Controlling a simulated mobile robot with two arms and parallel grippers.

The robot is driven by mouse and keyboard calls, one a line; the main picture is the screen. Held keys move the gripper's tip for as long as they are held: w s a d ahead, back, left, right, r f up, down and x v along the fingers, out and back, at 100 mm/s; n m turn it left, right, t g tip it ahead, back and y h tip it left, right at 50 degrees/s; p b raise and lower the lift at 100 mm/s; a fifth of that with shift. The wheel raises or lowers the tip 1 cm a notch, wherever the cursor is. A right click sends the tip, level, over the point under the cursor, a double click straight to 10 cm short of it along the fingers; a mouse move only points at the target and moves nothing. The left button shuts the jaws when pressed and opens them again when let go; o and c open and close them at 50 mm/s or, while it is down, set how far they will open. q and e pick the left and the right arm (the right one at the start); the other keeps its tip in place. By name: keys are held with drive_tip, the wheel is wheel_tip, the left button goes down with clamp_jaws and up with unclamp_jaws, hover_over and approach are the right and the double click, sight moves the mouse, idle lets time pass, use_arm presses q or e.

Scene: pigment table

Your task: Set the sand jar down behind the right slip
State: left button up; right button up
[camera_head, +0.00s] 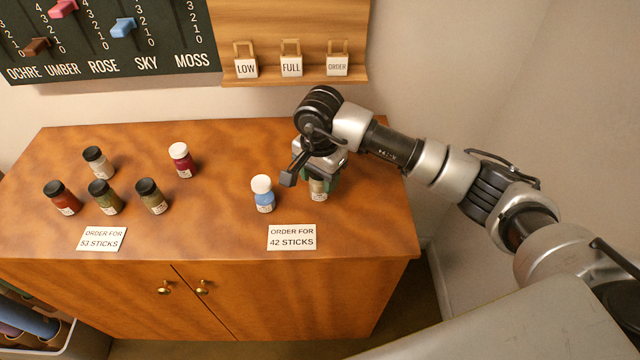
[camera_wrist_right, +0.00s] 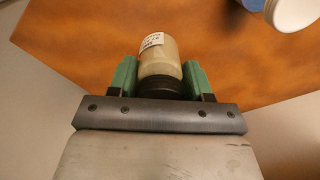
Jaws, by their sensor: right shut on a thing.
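The sand jar (camera_head: 318,188), pale beige with a white label, is between the fingers of my right gripper (camera_head: 318,179). In the right wrist view the jar (camera_wrist_right: 160,56) sits with its dark lid toward the palm, and the green fingers of the right gripper (camera_wrist_right: 158,78) press it from both sides. The jar is upright at or just above the table; contact is unclear. The right slip (camera_head: 291,237), reading "ORDER FOR 42 STICKS", lies near the table's front edge. The jar is behind it and to its right. My left gripper is not in view.
A blue jar with a white lid (camera_head: 263,194) stands just left of the held jar, behind the right slip. Several jars, including a red one (camera_head: 182,160), stand at the left behind the left slip (camera_head: 101,239). The wooden table (camera_head: 220,225) is clear between the groups.

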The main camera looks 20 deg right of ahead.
sight(320, 188)
wheel_tip(320, 188, down, 3)
drive_tip(key=shift+s+f+p, duration=0.1)
drive_tip(key=shift+f+p, duration=0.1)
drive_tip(key=shift+p, duration=0.25)
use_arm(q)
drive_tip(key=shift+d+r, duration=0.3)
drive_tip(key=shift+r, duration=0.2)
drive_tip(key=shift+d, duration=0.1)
use_arm(e)
drive_tip(key=shift+f, duration=0.1)
drive_tip(key=shift+f+b, duration=0.15)
drive_tip(key=shift+b, duration=0.15)
drive_tip(key=o, duration=1)
drive_tip(key=shift+c, duration=0.2)
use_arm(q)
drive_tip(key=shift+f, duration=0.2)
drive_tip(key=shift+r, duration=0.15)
use_arm(e)
drive_tip(key=shift+r, duration=0.2)
